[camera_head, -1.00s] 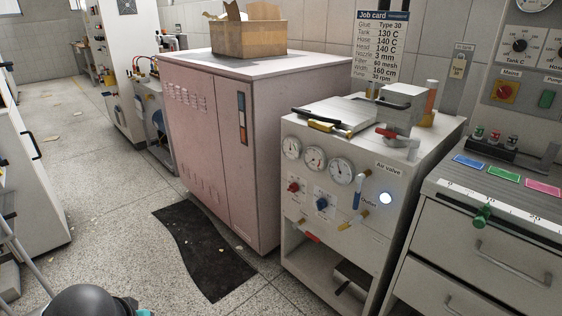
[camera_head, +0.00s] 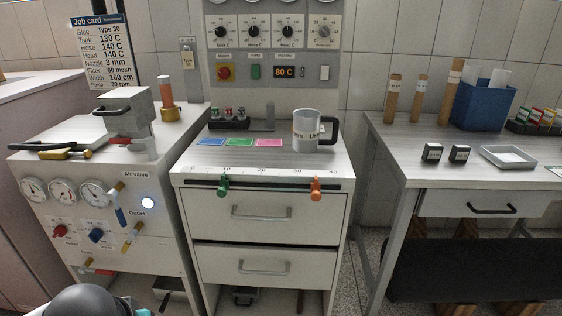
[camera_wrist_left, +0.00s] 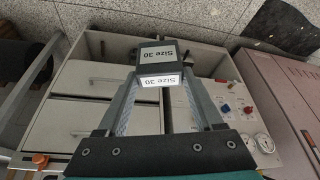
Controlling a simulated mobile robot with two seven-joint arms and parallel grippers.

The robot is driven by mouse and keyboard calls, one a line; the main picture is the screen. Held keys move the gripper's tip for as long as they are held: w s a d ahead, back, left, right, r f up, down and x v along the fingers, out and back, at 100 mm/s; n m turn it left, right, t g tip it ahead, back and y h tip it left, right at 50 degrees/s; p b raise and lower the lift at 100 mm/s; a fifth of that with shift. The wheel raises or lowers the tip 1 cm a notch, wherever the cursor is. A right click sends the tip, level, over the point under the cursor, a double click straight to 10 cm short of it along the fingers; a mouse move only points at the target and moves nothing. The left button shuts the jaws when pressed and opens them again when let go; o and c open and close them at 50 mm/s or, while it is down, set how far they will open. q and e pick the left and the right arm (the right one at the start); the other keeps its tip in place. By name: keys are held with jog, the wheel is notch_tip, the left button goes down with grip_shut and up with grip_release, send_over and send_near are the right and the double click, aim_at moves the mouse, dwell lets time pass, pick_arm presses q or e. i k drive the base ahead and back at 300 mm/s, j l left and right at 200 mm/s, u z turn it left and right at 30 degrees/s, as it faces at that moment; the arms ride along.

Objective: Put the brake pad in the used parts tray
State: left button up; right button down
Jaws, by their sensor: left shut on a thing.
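In the left wrist view, my left gripper (camera_wrist_left: 158,92) is shut on a dark block (camera_wrist_left: 158,53) with white labels reading "Size 30". The fingers pinch it from both sides. I cannot tell from its look whether it is the brake pad. In the head view, two similar small dark blocks with pale labels, one on the left (camera_head: 432,152) and one on the right (camera_head: 459,153), sit on the right-hand bench. Beside them is a shallow grey tray (camera_head: 484,151); no name on it is readable. My right gripper is not in view.
A grey mug (camera_head: 305,130) with partly readable lettering stands on the drawer cabinet (camera_head: 270,272). The bench (camera_head: 400,135) also holds brown tubes (camera_head: 419,98) and a blue bin (camera_head: 484,104). The air-valve cart (camera_head: 90,245) stands left.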

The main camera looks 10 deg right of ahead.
aim_at(506, 159)
jog(key=l+z, duration=0.35)
jog(key=i+l+z, duration=0.15)
jog(key=l+z, duration=0.2)
jog(key=i+l+z, duration=0.1)
jog(key=l+z, duration=0.25)
jog(key=i+l+z, duration=0.15)
jog(key=z, duration=0.15)
jog(key=i+l+z, duration=0.15)
jog(key=i+l, duration=0.35)
jog(key=l, duration=0.2)
jog(key=i+l+z, duration=0.1)
jog(key=i+l, duration=0.45)
